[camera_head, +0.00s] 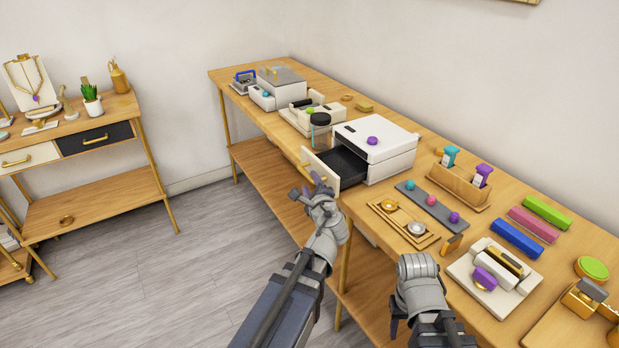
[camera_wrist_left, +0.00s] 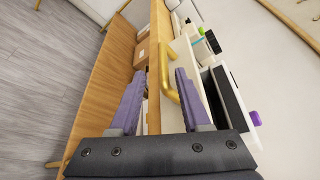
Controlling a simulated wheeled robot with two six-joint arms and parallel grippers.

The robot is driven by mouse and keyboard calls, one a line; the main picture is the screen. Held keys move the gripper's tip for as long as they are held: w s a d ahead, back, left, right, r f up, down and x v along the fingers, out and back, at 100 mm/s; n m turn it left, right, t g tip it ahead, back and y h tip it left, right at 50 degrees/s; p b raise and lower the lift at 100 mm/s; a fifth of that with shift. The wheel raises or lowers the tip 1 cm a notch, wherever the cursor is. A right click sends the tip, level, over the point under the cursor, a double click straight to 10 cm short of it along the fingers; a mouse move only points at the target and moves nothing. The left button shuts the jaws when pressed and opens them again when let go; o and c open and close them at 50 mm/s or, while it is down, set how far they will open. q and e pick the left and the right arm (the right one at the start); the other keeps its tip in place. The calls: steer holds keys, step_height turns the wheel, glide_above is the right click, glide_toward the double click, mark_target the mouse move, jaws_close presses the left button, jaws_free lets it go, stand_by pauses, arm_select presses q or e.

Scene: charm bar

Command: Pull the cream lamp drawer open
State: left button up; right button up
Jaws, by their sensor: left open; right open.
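The cream lamp (camera_head: 378,140) is a boxy unit with a purple knob on top, standing on the long wooden table. Its drawer (camera_head: 324,171) is out toward the table's front edge, with a dark interior showing. In the left wrist view the drawer front (camera_wrist_left: 207,97) carries a gold handle (camera_wrist_left: 171,68). My left gripper (camera_head: 316,184) is open at the drawer front. In the left wrist view its fingertips (camera_wrist_left: 160,75) are apart, with the handle close to the right finger; contact is unclear. My right gripper (camera_head: 396,325) is low beside the table's front edge, its fingers mostly hidden.
A jar with a dark lid (camera_head: 320,132) stands close behind the drawer. A wooden tray with round pieces (camera_head: 403,223) and a grey strip with coloured knobs (camera_head: 430,207) lie to the lamp's right. A separate cabinet (camera_head: 95,139) stands at left, with open floor between.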

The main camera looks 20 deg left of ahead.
arm_select(q)
steer(key=v, duration=0.3)
steer(key=shift+s+d, duration=0.2)
steer(key=shift+s, duration=0.05)
steer(key=s+d+f+n+g+h, duration=0.2)
steer(key=s+d+f+n+g, duration=0.25)
steer(key=f, duration=0.25)
steer(key=s+d+f+n+g+h, duration=0.1)
steer(key=s+d+f+n+g, duration=0.3)
steer(key=s+f+n, duration=0.2)
steer(key=s+d+f+n+g+h, duration=0.3)
steer(key=s+d+f+g+h, duration=0.15)
steer(key=s+d, duration=0.5)
step_height(320, 180, up, 14)
steer(key=s+p, duration=0.1)
steer(key=p, duration=1.3)
steer(key=shift+s+n, duration=0.1)
steer(key=shift+n, duration=0.15)
